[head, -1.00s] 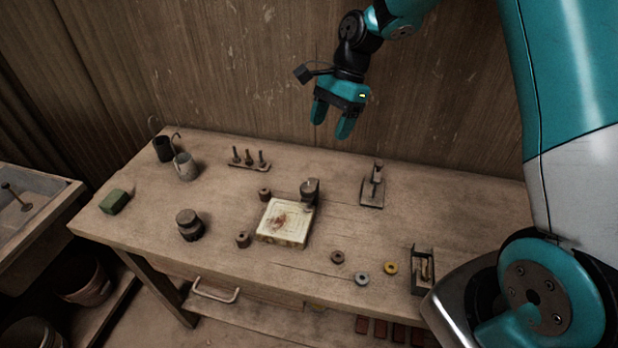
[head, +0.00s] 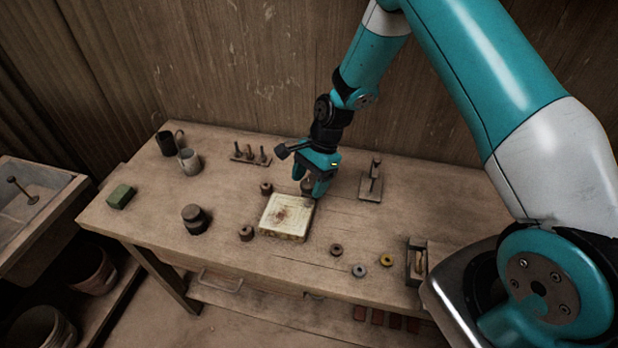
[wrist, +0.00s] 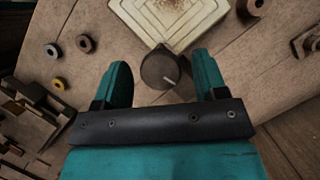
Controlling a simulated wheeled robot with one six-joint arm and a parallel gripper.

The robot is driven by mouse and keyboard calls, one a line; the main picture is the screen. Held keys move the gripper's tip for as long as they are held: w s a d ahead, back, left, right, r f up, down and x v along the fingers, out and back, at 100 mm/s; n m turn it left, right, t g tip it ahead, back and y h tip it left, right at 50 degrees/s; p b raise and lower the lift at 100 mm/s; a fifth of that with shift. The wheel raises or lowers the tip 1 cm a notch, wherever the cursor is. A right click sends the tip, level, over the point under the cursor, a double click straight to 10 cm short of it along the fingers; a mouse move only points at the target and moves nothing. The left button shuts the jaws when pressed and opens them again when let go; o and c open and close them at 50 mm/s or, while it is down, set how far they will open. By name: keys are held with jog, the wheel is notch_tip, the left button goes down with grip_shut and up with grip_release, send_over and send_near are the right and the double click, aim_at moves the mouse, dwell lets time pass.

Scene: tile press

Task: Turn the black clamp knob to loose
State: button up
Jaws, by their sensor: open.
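The black clamp knob (wrist: 158,70) is a dark round cap with a pale line on its top, at the corner of the square cream tile (wrist: 170,18). In the wrist view the line points to the lower right. In the head view the knob (head: 307,186) is partly hidden behind my fingers, by the upper right corner of the tile (head: 286,216). My gripper (head: 314,188) is open and points down over the knob. In the wrist view the knob shows between the two teal fingers, with a gap on each side. I cannot tell the fingertips' height relative to it.
A small stand (head: 371,182) is close to the right of my gripper. Several ring-shaped pieces, one of them yellow (head: 386,260), lie around the tile. A peg rack (head: 250,155), mugs and a dark jar (head: 195,217) stand farther left.

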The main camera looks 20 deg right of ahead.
jog(key=c, duration=0.9)
